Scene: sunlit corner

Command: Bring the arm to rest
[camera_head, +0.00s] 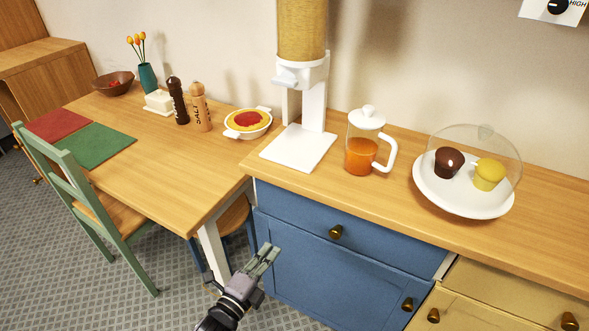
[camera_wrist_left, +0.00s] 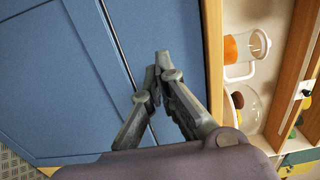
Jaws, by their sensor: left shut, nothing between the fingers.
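My left gripper (camera_head: 265,260) is in the lower middle of the head view, in front of the blue cabinet (camera_head: 315,262) and below the counter's front edge. Its fingers are together with nothing between them. In the left wrist view the closed fingertips (camera_wrist_left: 163,62) show against the blue cabinet front (camera_wrist_left: 80,70). The gripper appears apart from the cabinet. My right gripper does not show in either view.
The counter (camera_head: 390,205) holds a dispenser (camera_head: 303,60), a pitcher of orange liquid (camera_head: 361,150) and a domed plate of muffins (camera_head: 440,195). A wooden table (camera_head: 165,170) and a green chair (camera_head: 75,190) stand left. A brass knob (camera_head: 335,232) protrudes from the blue drawer.

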